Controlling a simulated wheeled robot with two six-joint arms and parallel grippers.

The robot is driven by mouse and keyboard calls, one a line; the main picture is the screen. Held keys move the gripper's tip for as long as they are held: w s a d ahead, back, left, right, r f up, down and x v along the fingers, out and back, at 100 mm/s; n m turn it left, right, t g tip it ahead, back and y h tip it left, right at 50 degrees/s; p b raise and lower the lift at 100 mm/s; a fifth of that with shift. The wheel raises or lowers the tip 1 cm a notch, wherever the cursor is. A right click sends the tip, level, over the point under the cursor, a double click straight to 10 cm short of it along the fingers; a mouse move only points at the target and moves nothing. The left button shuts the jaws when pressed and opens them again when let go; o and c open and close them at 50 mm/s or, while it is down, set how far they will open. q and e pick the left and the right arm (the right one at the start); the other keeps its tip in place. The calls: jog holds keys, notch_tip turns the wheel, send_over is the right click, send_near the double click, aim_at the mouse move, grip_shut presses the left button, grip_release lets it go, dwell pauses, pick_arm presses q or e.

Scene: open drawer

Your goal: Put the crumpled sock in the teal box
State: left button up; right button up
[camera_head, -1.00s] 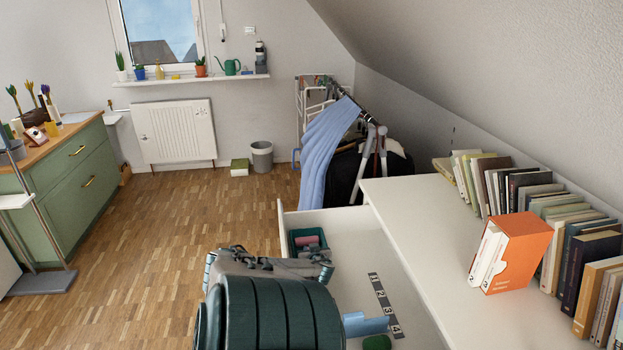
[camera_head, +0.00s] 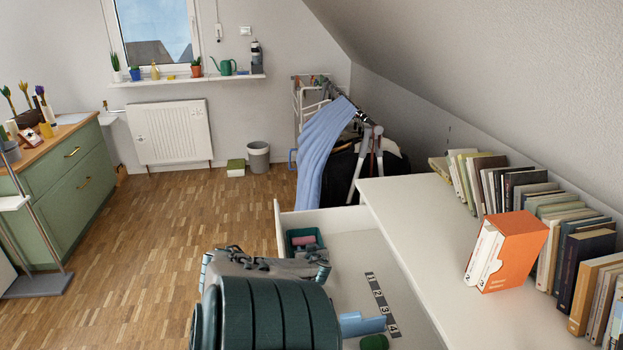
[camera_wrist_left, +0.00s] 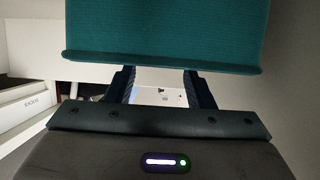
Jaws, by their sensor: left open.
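The teal box (camera_head: 289,243) stands in the far left corner of the open white drawer (camera_head: 345,245), with a pink item (camera_head: 304,241) in it. A large teal ribbed surface with a rim, probably this box, fills the top of the left wrist view (camera_wrist_left: 165,35). My left gripper (camera_wrist_left: 158,75) is open, its two fingers apart just below that rim; nothing shows held between them. In the head view my arm hides its fingertips. I cannot make out the crumpled sock for certain; a small dark green item (camera_head: 374,342) lies near the drawer's front. My right gripper is out of view.
A light blue item (camera_head: 362,324) and a dark numbered strip (camera_head: 381,305) lie in the drawer. The white top (camera_head: 420,230) to its right carries a row of books (camera_head: 515,190) and an orange book box (camera_head: 515,250). The drawer floor's middle is bare.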

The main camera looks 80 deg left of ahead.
pick_arm(q)
jog(key=p+v, duration=0.3)
jog(key=v, duration=0.9)
jog(key=shift+r, duration=0.3)
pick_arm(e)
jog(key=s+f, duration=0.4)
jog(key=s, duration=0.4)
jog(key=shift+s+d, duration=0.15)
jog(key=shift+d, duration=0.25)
